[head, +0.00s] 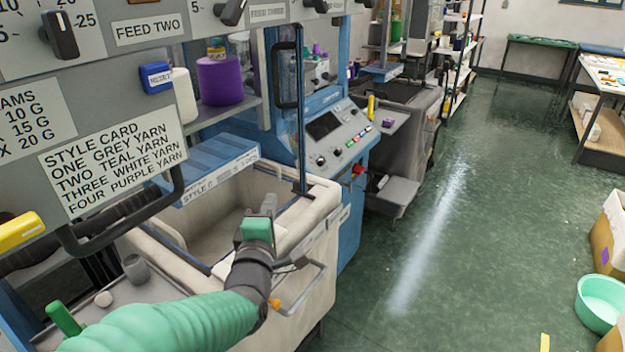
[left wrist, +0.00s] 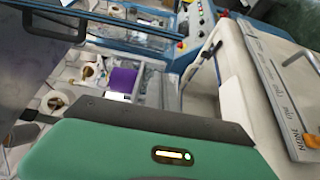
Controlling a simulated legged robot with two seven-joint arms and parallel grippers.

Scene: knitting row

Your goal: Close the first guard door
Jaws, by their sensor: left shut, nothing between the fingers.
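A narrow upright panel with a dark blue edge (head: 300,120) stands out from the first machine, seen almost edge-on, with a black handle (head: 278,75). It looks like a guard door swung open. A grey panel with the style card (head: 110,155) and a black bar handle (head: 125,215) is nearer, at the left. I cannot tell which one is the first guard door. My left gripper (head: 264,208) is shut and empty, over the front rim of the cream bin, apart from both handles. Its green body fills the lower left wrist view (left wrist: 150,150). My right gripper is not in view.
The cream bin (head: 325,200) with a metal loop handle (head: 305,290) stands below the machine. A purple yarn cone (head: 219,80) sits on a shelf behind. A control console (head: 335,130) is beyond.

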